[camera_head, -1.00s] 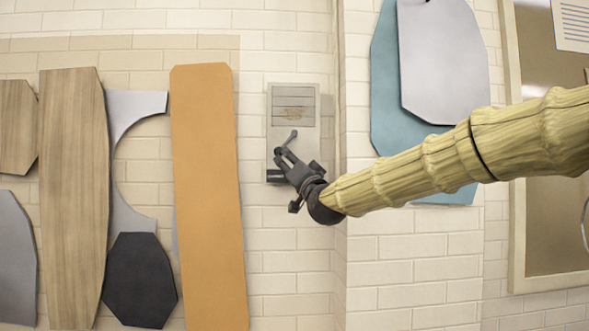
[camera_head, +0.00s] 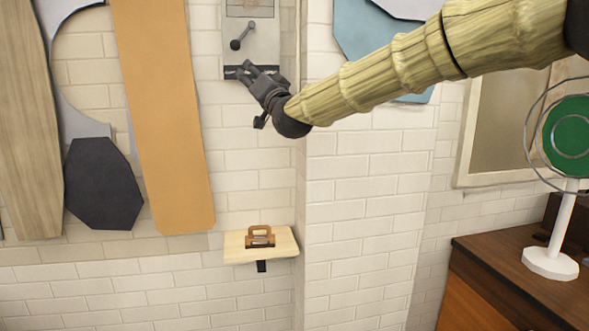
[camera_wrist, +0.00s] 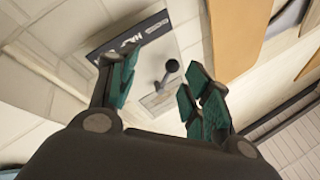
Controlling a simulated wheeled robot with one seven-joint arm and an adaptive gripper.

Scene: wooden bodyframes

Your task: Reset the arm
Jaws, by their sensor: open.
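My gripper (camera_head: 249,73) is at the end of my wood-textured arm, in front of a grey wall box in the head view. The box (camera_head: 262,42) has a dark lever (camera_head: 242,37) with a round knob and a dark strip along its lower edge. In the wrist view my gripper (camera_wrist: 155,95) is open, with its two teal-padded fingers apart and nothing held. The lever's black knob (camera_wrist: 172,66) shows between the fingers, and the box face (camera_wrist: 155,50) lies behind it. I cannot tell whether a finger touches the box.
A small wooden wall shelf (camera_head: 240,250) below holds a brown object with a handle (camera_head: 260,237). An orange panel (camera_head: 165,130) and a dark panel (camera_head: 103,185) hang left. A wall corner juts out right. A green fan (camera_head: 570,135) stands on a brown cabinet (camera_head: 500,275).

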